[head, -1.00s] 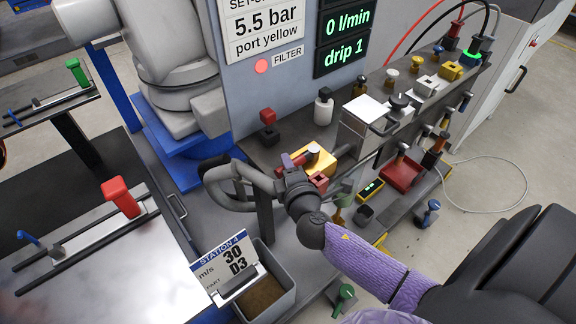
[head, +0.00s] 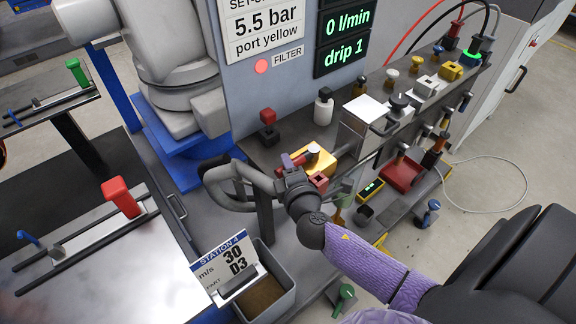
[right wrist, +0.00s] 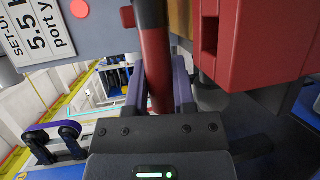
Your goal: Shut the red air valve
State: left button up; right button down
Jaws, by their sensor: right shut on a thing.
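My right gripper (head: 291,163) is at the front of the dark bench, beside a yellow block (head: 322,163). In the right wrist view its two purple fingers (right wrist: 159,88) are shut on a red lever (right wrist: 157,70), which stands between them. The lever's far end is dark, and it runs up past the top of that view. In the head view the lever is mostly hidden by the gripper, and its exact angle cannot be told. A red block with a square hole (right wrist: 262,45) is close to the right of the fingers. My left gripper is not in view.
A grey panel shows "5.5 bar port yellow" (head: 265,30) and a screen reads "0 l/min, drip 1" (head: 343,38). A red-topped knob (head: 268,117) and a white bottle (head: 323,107) stand behind. A grey bin (head: 285,305) is below; a curved grey tube (head: 225,190) is left.

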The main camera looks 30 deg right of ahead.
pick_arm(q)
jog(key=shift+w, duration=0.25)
pick_arm(e)
jog(key=shift+s+f, duration=0.1)
jog(key=shift+f, duration=0.05)
jog(key=shift+s+d+n+y, duration=0.1)
jog(key=shift+s+n+y, duration=0.25)
jog(key=shift+n+y, duration=0.4)
jog(key=shift+s+d+n+y, duration=0.1)
jog(key=shift+s+n+y, duration=0.25)
jog(key=shift+y, duration=0.3)
jog(key=shift+s+n+t+y+b, duration=0.2)
jog(key=shift+n+t+y+b, duration=0.15)
jog(key=shift+y, duration=0.35)
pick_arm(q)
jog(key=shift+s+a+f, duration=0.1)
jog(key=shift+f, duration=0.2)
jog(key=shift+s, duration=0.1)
pick_arm(e)
jog(key=shift+c, duration=2.2)
grip_release()
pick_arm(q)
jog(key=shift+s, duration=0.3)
